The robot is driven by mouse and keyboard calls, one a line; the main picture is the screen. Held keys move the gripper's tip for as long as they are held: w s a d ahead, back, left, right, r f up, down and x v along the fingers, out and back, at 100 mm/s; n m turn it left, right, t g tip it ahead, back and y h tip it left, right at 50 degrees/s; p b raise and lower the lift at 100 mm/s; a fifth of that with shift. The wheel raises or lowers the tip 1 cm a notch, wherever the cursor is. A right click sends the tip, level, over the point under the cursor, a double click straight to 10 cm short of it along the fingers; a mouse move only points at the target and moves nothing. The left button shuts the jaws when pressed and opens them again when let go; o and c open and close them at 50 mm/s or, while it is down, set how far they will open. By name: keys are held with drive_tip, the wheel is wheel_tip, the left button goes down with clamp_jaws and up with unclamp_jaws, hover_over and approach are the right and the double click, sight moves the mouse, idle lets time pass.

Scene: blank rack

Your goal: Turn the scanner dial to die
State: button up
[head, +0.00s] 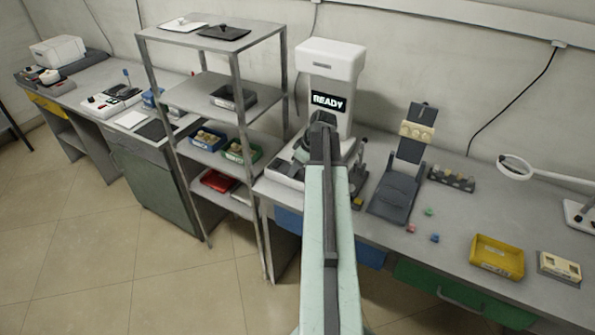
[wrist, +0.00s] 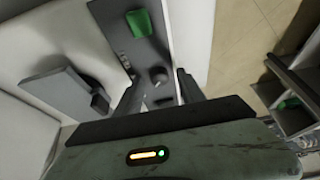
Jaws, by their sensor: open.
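The scanner (head: 330,58) is a tall white machine on the bench at the centre of the head view. Its dark display (head: 328,101) reads "READY". My gripper (head: 322,120) is at the front of the scanner, and my arm hides much of its lower part. In the wrist view my gripper (wrist: 158,84) is open, with its dark fingers apart and nothing clearly held. A small round grey knob (wrist: 158,74), perhaps the dial, shows between and beyond the fingers on a dark grey panel. Its markings and pointer direction are too small to read.
An open metal rack (head: 237,100) with bins stands close on the left. A dark stand (head: 395,192) and small coloured cubes are right of my arm. A yellow tray (head: 497,257) lies farther right. A green block (wrist: 139,23) is on the dark panel.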

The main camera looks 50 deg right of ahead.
clamp_jaws()
drive_tip(key=shift+w+d, duration=0.1)
drive_tip(key=shift+d, duration=0.05)
drive_tip(key=shift+a, duration=0.2)
drive_tip(key=m+h, duration=0.1)
drive_tip(key=m, duration=0.2)
drive_tip(key=shift+a, duration=0.1)
drive_tip(key=m+h, duration=0.1)
drive_tip(key=m, duration=0.1)
drive_tip(key=m+h, duration=0.1)
drive_tip(key=m, duration=0.2)
drive_tip(key=shift+a+m+g, duration=0.2)
drive_tip(key=shift+m+g, duration=0.1)
unclamp_jaws()
